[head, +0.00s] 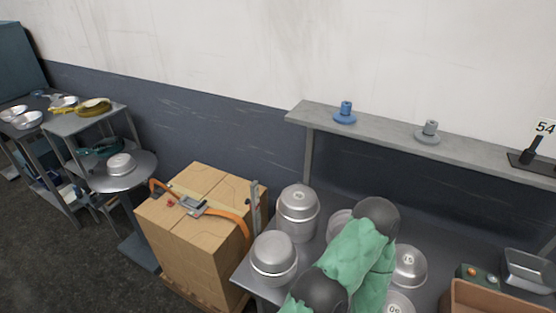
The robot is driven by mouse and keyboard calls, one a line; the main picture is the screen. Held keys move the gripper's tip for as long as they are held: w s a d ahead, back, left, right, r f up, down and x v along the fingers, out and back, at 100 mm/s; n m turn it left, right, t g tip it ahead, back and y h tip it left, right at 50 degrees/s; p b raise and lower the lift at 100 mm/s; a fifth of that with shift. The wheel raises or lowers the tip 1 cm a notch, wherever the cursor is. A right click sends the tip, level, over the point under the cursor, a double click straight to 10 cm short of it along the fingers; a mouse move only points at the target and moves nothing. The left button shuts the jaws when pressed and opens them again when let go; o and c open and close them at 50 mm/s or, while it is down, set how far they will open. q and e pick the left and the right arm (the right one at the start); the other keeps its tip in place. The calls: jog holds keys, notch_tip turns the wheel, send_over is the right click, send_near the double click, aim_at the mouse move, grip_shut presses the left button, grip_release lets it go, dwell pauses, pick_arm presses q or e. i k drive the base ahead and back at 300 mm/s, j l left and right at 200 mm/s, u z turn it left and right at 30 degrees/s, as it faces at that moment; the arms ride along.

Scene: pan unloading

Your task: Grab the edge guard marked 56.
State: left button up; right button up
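I can make out no edge guard with a readable 56. A stack of cardboard boxes (190,250) stands left of the worktable, with an orange strap (232,218) and a grey metal buckle (193,205) across its top. A thin grey upright piece (254,200) stands at the stack's right side; I cannot tell whether it is an edge guard, and no number on it can be read. Neither of my grippers shows. A green-covered arm part reaches over the worktable and hides some of what lies there.
The worktable holds several metal pots, including a stacked one (298,212) and a domed one (274,257), and a brown tray (500,298). A wall shelf (385,135) carries a blue piece (345,115), a grey piece (429,132) and a 54 sign (545,128). A round stand (122,180) is left.

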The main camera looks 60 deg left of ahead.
aim_at(158, 193)
jog(key=u, duration=3.15)
jog(key=i+j, duration=0.2)
